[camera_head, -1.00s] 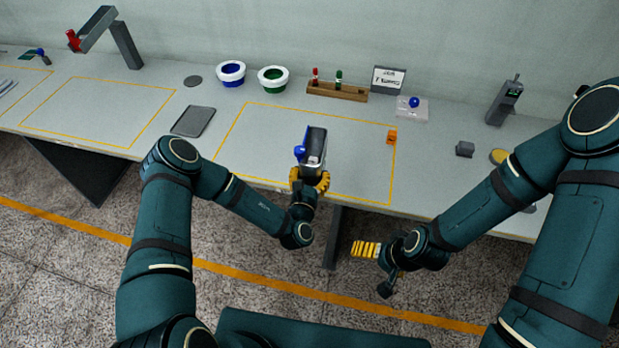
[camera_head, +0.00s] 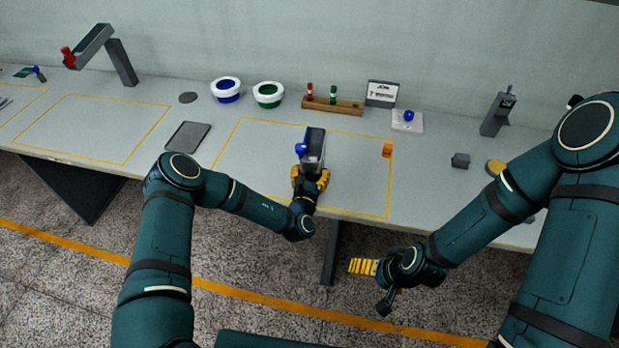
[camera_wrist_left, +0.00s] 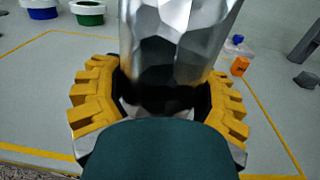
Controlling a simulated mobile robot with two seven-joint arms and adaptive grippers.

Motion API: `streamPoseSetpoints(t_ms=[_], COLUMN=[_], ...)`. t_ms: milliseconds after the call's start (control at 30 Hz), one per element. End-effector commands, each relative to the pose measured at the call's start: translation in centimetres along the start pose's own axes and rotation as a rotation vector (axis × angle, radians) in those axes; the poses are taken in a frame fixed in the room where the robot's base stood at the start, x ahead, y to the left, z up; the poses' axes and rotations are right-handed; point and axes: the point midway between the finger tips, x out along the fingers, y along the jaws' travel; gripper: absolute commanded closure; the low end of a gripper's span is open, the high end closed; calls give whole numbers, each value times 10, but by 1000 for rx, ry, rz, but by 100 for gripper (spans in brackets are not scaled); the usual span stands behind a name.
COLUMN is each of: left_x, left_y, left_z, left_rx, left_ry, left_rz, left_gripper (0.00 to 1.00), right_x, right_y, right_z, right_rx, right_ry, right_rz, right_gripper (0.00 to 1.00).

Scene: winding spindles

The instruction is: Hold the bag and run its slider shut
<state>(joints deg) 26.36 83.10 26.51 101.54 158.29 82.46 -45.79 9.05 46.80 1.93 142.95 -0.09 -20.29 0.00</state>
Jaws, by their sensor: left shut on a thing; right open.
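My left gripper (camera_head: 311,179) is shut on the bag (camera_head: 315,146), held upright over the front of the outlined work area. The bag looks dark with a pale side in the head view. In the left wrist view the bag (camera_wrist_left: 172,45) is silver and crinkled, between the yellow fingers (camera_wrist_left: 160,105). A blue piece (camera_head: 301,149) shows at the bag's upper left side in the head view; I cannot tell if it is the slider. The bag's mouth is not clear. My right gripper (camera_head: 363,266) is open and empty, in front of the table edge and below the bag in the picture.
An orange block (camera_head: 387,150) sits near the outline's right side. A grey tray (camera_head: 187,137) lies to the left. Blue (camera_head: 226,91) and green (camera_head: 268,95) bowls, a wooden rack (camera_head: 333,106) and a sign (camera_head: 382,93) stand behind. The table around the bag is clear.

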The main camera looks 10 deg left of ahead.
Motion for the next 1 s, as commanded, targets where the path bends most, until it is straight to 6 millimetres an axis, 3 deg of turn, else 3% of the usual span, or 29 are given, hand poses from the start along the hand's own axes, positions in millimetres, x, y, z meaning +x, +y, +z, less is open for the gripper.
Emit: streamPoseSetpoints(t_ms=[1000], left_x=[74], left_y=[0], left_z=[-10], left_rx=[0], left_ry=[-3], left_rz=[2], left_gripper=[74], right_x=[27], right_y=[11], right_z=[4], right_rx=[0], right_ry=[0], right_rz=[0], right_gripper=[0])
